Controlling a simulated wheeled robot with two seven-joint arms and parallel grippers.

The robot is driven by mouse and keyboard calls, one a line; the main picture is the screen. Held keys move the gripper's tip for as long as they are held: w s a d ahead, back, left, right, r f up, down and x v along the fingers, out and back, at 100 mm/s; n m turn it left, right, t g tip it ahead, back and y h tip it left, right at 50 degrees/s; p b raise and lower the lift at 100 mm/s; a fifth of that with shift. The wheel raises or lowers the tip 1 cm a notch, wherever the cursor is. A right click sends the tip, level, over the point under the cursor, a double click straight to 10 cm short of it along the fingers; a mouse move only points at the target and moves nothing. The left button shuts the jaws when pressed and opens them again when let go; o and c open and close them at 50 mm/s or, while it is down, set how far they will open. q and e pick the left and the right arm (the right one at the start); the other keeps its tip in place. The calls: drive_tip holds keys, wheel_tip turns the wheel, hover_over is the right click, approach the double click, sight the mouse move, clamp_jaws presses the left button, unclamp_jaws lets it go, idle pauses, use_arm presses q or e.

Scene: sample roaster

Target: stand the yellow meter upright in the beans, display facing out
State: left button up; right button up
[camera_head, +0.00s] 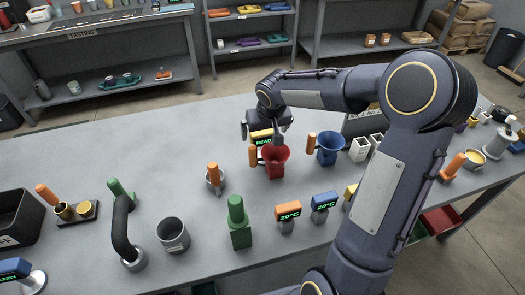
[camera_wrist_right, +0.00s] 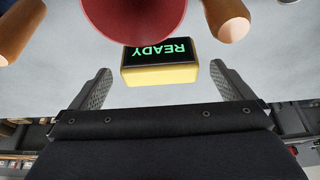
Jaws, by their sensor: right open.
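The yellow meter (camera_head: 262,136) is just behind the red funnel-shaped cup (camera_head: 275,163) in the head view. My right gripper (camera_head: 262,130) is above and around the meter. In the wrist view the right gripper (camera_wrist_right: 160,72) is open, one finger on each side, with gaps to the meter. The meter's lower part is hidden, and I cannot make out beans. My left gripper is not in view.
Close by are a blue funnel cup (camera_head: 328,148) and white containers (camera_head: 360,150). An orange meter (camera_head: 288,211) and a blue meter (camera_head: 324,201) stand in front, with a green block (camera_head: 240,225) beside them. My right arm covers the table's right part. The back left tabletop is clear.

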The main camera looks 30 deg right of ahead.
drive_tip(key=x, duration=0.4)
drive_tip(key=shift+w+f, duration=0.1)
drive_tip(key=shift+w, duration=0.1)
drive_tip(key=shift+c, duration=0.3)
drive_tip(key=c, duration=1.5)
